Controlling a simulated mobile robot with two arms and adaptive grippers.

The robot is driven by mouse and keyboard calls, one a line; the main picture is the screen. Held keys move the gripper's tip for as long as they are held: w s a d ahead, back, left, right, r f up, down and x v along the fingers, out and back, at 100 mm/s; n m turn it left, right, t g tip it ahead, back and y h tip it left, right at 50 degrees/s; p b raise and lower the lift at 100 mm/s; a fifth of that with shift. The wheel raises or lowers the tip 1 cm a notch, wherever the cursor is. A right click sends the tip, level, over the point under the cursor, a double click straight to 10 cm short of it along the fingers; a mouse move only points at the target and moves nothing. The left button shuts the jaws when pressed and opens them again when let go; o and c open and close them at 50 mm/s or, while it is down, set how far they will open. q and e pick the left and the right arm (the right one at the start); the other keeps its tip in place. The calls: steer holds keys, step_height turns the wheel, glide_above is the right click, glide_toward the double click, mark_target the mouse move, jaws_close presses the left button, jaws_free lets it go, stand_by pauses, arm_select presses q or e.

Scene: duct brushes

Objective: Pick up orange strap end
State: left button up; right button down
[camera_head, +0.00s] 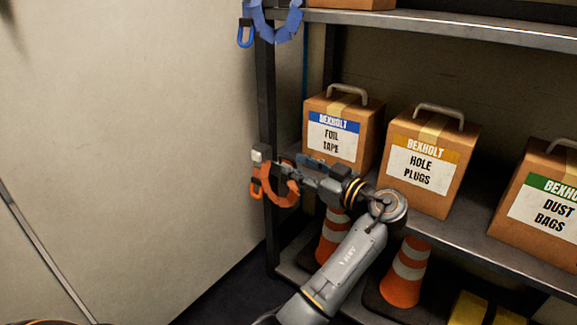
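The orange strap (291,194) hangs in a curved loop at the shelf's left front post. Its orange end clip (255,188) hangs at the left side of the loop, below a small pale fitting (260,153) on the post. My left gripper (284,172) reaches in from the right, with its fingertips at the upper part of the strap. The fingers are small and dark here, and they overlap the strap and post. I cannot tell whether they are closed on the strap. My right gripper is not in view.
A blue strap (276,24) with a blue clip hangs higher on the same post. Handled cartons (366,135) stand on the middle shelf, close behind my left arm. Striped cones (402,285) stand below. Left of the post, the space before the bare wall is free.

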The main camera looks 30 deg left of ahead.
mark_target(290, 160)
arm_select(q)
steer(key=shift+w+a+f+p, duration=0.15)
steer(key=shift+w+a, duration=0.2)
steer(key=shift+a, duration=0.65)
steer(key=shift+w+a+r+p, duration=0.1)
steer(key=shift+w+a, duration=0.2)
steer(key=shift+a, duration=0.7)
steer(key=shift+w+a+f+p, duration=0.15)
steer(key=shift+w+a, duration=0.2)
steer(key=shift+a, duration=0.65)
jaws_close()
